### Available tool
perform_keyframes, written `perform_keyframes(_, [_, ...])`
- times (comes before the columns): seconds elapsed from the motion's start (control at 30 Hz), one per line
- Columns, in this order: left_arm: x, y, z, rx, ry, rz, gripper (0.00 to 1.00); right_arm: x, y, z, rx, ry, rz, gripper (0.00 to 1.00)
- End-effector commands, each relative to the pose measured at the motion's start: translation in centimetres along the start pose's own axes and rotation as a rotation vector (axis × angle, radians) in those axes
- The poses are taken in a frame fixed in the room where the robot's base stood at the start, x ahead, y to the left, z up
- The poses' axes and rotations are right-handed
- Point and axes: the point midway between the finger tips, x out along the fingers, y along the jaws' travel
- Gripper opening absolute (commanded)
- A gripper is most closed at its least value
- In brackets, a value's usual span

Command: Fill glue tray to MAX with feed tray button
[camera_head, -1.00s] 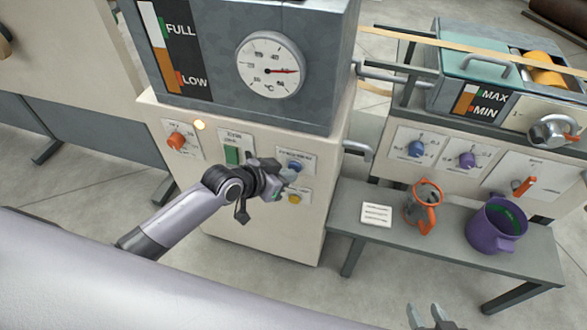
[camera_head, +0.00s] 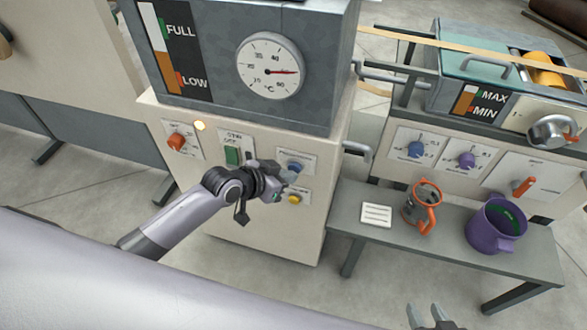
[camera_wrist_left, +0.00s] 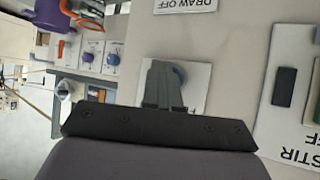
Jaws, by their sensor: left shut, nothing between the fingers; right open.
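My left gripper (camera_head: 285,179) is shut and empty, just in front of the tank cabinet, beside a blue button (camera_head: 294,166) and above a yellow button (camera_head: 294,198). In the left wrist view the closed fingers (camera_wrist_left: 163,78) overlap the blue button (camera_wrist_left: 179,75) and hide its label; contact cannot be told. The glue tray (camera_head: 480,65) stands at the upper right. Its level gauge (camera_head: 465,100) shows a brown column beside the MAX and MIN marks; its exact top is too small to read. My right gripper (camera_head: 433,318) is open at the bottom edge.
The cabinet carries an orange knob (camera_head: 176,141), a lit lamp (camera_head: 199,125), a green stir switch (camera_head: 232,156) and a dial (camera_head: 270,66). A grey bench (camera_head: 380,237) holds a card (camera_head: 376,215), a grey cup with orange handle (camera_head: 421,207) and a purple jug (camera_head: 492,232).

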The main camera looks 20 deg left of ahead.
Motion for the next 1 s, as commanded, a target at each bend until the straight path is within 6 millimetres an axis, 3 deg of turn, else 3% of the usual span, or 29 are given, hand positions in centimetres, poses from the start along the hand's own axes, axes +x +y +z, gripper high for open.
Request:
perform_keyframes(0.2, [-1.0, 0.5, 0.4, 0.001, -0.001, -0.001, 0.00, -0.8, 0.0, -1.0, 0.000, 0.000, 0.000, 0.43])
perform_keyframes(0.6, [-1.1, 0.8, 0.8, 0.000, -0.002, 0.000, 0.00, -0.8, 0.0, -1.2, 0.000, 0.000, 0.000, 0.43])
perform_keyframes(1.0, [-3.9, 2.7, 2.5, -0.001, -0.003, 0.001, 0.00, -2.6, 0.0, -3.6, 0.000, 0.000, 0.000, 0.43])
